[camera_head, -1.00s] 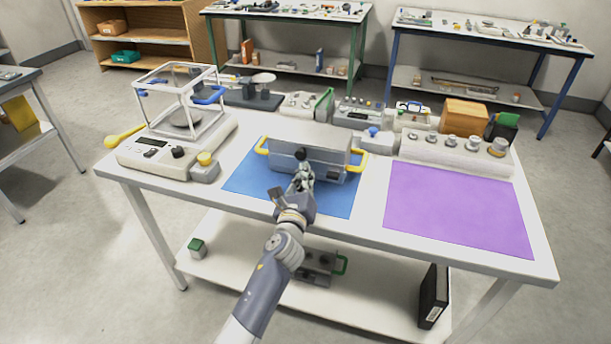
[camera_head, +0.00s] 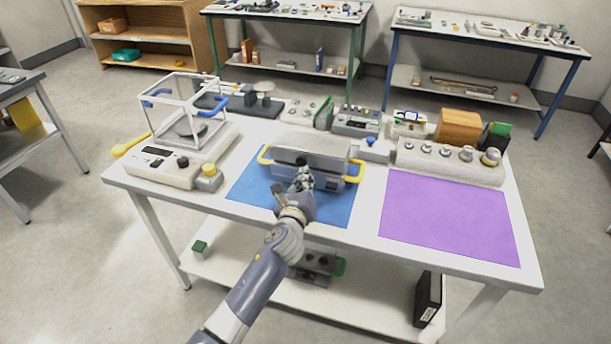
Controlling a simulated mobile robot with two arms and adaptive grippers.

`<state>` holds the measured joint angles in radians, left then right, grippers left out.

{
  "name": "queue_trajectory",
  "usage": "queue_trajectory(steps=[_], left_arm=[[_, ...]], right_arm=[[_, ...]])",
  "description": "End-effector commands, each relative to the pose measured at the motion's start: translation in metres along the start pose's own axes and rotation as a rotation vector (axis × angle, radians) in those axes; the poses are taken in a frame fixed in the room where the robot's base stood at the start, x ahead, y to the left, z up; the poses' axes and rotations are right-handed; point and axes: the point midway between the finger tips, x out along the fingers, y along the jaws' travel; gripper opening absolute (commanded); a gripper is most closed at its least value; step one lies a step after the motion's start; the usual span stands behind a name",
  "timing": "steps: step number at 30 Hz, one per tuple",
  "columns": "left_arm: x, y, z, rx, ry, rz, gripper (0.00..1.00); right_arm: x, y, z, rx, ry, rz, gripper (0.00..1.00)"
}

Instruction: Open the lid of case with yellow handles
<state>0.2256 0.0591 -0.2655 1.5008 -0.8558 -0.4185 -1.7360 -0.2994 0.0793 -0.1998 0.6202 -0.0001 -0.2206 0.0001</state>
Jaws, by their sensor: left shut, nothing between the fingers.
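The grey case (camera_head: 312,143) with yellow handles at its left and right ends sits on the blue mat (camera_head: 249,187) in the middle of the table. Its lid lies over the top; a dark band shows along its front edge, and I cannot tell whether the lid is slightly raised. My left gripper (camera_head: 304,174) is shut and empty at the front of the case, close under the lid's front edge. It hides part of the front face, and contact is not clear. My right gripper is not in view.
A balance with a glass-sided frame (camera_head: 157,165) stands left of the case. A block with several metal weights (camera_head: 450,168) stands to the right, behind the clear purple mat (camera_head: 447,217). More instruments line the table's back edge. A lower shelf holds a black binder (camera_head: 428,300).

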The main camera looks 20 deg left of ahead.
Motion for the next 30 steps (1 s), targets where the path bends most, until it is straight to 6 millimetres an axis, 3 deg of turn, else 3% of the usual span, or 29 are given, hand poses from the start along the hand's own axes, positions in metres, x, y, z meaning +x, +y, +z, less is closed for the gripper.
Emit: queue_trajectory(steps=[1, 6, 18, 30], left_arm=[[-0.001, -0.004, 0.009, -0.002, 0.002, 0.003, 0.0], [0.0, -0.011, 0.023, -0.001, 0.001, 0.002, 0.0], [0.012, -0.031, 0.063, 0.001, -0.002, 0.001, 0.0], [0.043, -0.054, 0.102, 0.001, -0.002, 0.001, 0.0]], right_arm=[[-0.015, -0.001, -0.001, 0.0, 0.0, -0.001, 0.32], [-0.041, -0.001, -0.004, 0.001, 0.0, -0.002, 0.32], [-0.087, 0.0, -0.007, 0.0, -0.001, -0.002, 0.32], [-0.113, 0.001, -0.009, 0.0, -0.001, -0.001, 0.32]])
